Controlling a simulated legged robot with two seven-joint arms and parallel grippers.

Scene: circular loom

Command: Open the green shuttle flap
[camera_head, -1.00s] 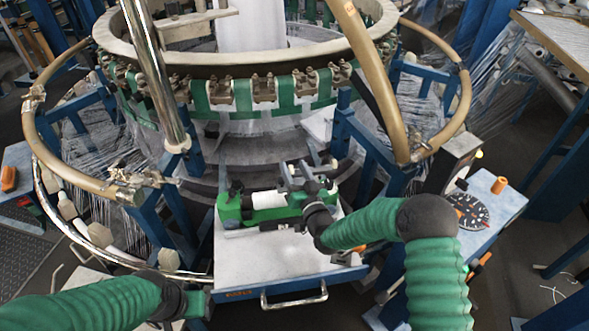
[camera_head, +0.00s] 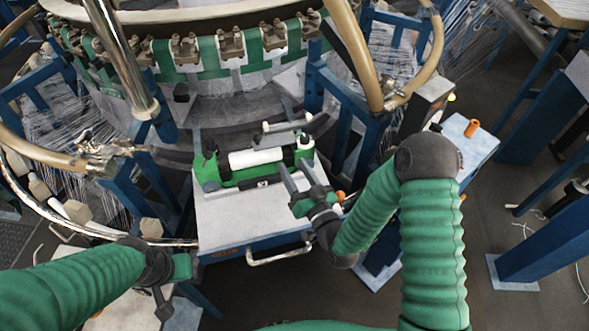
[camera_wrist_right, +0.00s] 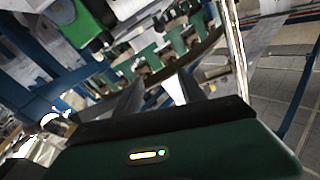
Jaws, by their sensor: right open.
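The green shuttle (camera_head: 208,176) lies on the white top of a small blue table (camera_head: 235,215). A white spool (camera_head: 256,158) with dark ends sits in it. A grey bar (camera_head: 285,138) with white ends shows along its back right side; I cannot tell whether this is the flap. My right gripper (camera_head: 294,172) is open and empty, at the shuttle's front right; contact cannot be told. In the right wrist view its fingers (camera_wrist_right: 158,97) are apart, and a green part (camera_wrist_right: 88,28) shows at upper left. My left gripper (camera_head: 180,270) is left of the table; its jaws are unclear.
The loom ring with green straps (camera_head: 212,60) stands behind the table. A chrome post (camera_head: 120,55) and a tan tube (camera_head: 355,50) rise on either side. A metal handle (camera_head: 280,256) is on the table's front. The front left of the tabletop is bare.

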